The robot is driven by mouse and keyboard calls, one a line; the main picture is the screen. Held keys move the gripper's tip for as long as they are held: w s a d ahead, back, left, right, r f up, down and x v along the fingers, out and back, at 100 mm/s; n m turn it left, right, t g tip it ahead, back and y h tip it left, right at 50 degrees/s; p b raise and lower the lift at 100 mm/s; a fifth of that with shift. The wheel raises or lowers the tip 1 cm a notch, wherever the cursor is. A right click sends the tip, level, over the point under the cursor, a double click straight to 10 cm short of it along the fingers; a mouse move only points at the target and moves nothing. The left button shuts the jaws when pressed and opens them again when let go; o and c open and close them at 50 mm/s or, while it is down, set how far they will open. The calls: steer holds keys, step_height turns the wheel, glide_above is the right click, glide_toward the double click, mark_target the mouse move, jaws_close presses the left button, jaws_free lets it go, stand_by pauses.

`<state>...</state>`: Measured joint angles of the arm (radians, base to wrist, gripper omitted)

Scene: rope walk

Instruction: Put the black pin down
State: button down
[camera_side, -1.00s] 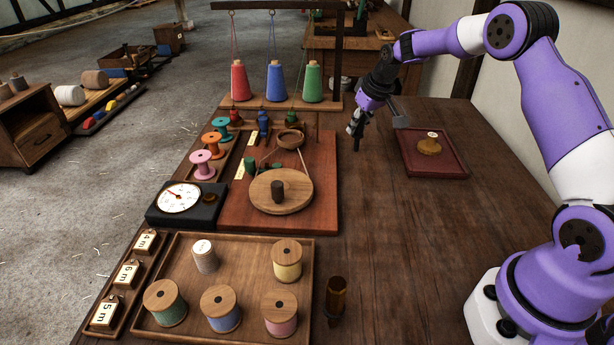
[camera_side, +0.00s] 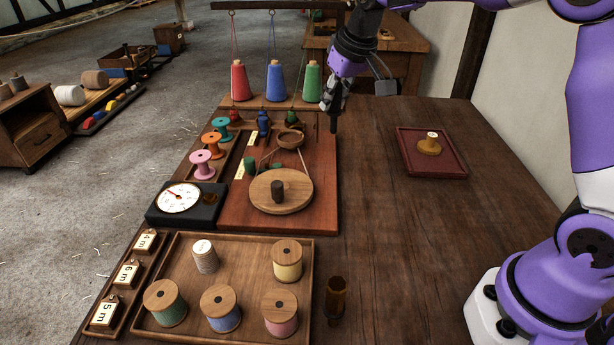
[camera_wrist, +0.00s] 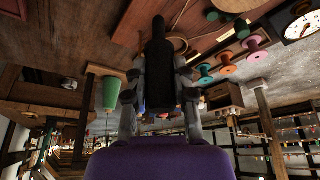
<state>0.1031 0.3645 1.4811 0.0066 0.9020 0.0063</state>
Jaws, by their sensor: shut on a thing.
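My gripper (camera_side: 331,100) is shut on the black pin (camera_side: 334,124) above the table, near the far right corner of the reddish board (camera_side: 325,190). The pin points down from the fingers, and I cannot tell whether its lower tip touches anything. In the wrist view the dark pin (camera_wrist: 158,75) stands between the two grey fingers. The upper part of the pin is hidden by the fingers in the side view.
A rail of red, blue and green cones (camera_side: 312,82) stands just left of my gripper. The board bears a round wooden disc (camera_side: 300,198) with a dark peg. A dark red tray (camera_side: 462,165) lies right. The table between is clear.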

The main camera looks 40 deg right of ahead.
steer(key=s+a+n, duration=0.1)
steer(key=s+a, duration=0.5)
steer(key=s, duration=0.6)
steer(key=shift+y, duration=0.3)
steer(key=shift+w+d+f, duration=0.4)
steer(key=shift+d+f, duration=1.4)
steer(key=shift+d, duration=0.05)
steer(key=shift+w+d+f, duration=0.45)
steer(key=shift+d+f, duration=1.4)
steer(key=shift+w+d+f, duration=0.4)
steer(key=shift+d+f, duration=1.4)
steer(key=shift+d, duration=0.05)
steer(key=shift+f, duration=0.15)
steer(key=c, duration=0.7)
jaws_free()
